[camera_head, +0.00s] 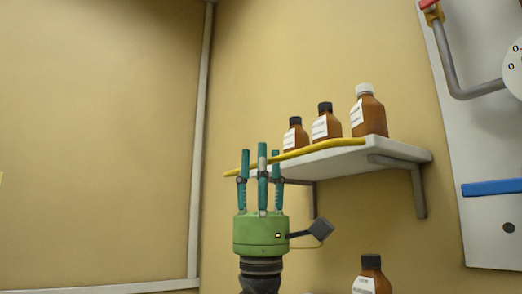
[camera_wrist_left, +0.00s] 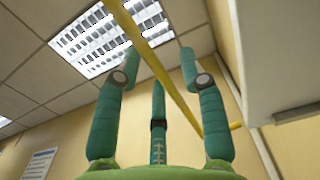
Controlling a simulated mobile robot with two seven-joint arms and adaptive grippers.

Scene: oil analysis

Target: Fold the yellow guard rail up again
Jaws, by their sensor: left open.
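The yellow guard rail (camera_head: 320,147) runs along the front of the white wall shelf (camera_head: 400,148), about level with its top. Its left end sticks out past the shelf, behind my gripper's fingers. My left gripper (camera_head: 262,165) has a green palm and teal fingers pointing up, and it is open at the shelf's left end. In the left wrist view the rail (camera_wrist_left: 165,75) passes diagonally across the space above and between the spread fingers (camera_wrist_left: 158,75). I cannot tell whether a finger touches it. My right gripper is not in view.
Three brown bottles with white labels stand on the shelf, the largest (camera_head: 369,112) with a white cap. Another brown bottle (camera_head: 371,275) shows below. A grey bracket (camera_head: 418,190) holds the shelf. A white panel with a pipe (camera_head: 452,75) is at right. The left wall is clear.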

